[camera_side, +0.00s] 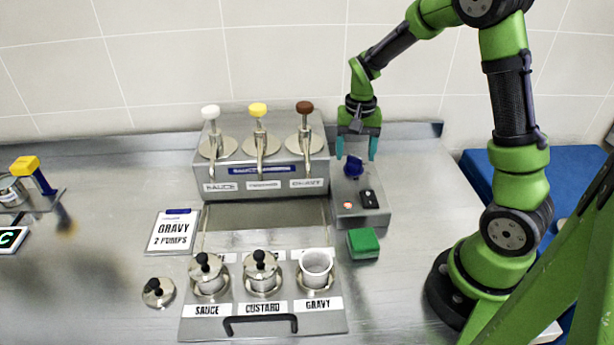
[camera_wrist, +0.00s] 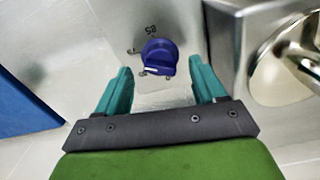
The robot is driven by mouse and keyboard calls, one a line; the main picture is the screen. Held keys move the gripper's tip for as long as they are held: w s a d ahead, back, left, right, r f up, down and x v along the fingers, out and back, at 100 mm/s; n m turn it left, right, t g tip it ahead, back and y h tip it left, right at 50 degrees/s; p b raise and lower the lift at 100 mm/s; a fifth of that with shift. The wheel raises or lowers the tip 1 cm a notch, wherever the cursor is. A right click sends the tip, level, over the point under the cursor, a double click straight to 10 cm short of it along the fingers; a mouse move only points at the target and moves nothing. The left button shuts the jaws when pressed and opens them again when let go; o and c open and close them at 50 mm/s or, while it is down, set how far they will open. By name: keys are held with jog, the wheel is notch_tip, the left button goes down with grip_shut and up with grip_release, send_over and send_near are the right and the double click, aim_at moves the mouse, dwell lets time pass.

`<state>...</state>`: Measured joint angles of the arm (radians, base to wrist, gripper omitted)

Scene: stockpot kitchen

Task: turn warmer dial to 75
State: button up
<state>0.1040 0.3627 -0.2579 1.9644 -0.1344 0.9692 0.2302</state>
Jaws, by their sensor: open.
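The warmer dial (camera_side: 354,167) is a dark blue knob on top of a small steel control box (camera_side: 345,205), right of the pump station. In the wrist view the dial (camera_wrist: 159,57) shows a small white mark near its lower left edge. A printed "85" is readable above it; the other markings are too small to read. My gripper (camera_side: 356,148) points down over the box, with its teal fingers apart. In the wrist view the fingers of my gripper (camera_wrist: 163,82) stand either side of the dial's near side, with gaps and no visible contact.
The pump station (camera_side: 262,165) with white, yellow and brown pumps stands close on the left. The box front has a lit red lamp (camera_side: 348,205) and a black switch (camera_side: 369,199). A green block (camera_side: 362,243) lies in front. Bare counter (camera_side: 420,210) is to the right.

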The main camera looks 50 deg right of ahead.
aim_at(354, 157)
notch_tip(354, 157, up, 14)
jog(key=shift+r, duration=0.15)
dwell(0.3)
jog(key=s+a+r+n+t+y, duration=0.2)
jog(key=s+a+n+t, duration=0.4)
jog(key=s+a, duration=0.6)
jog(key=a+t, duration=0.1)
jog(key=a, duration=0.2)
jog(key=shift+s+a+r+n, duration=0.2)
jog(key=shift+r+n, duration=0.05)
jog(key=shift+n, duration=0.05)
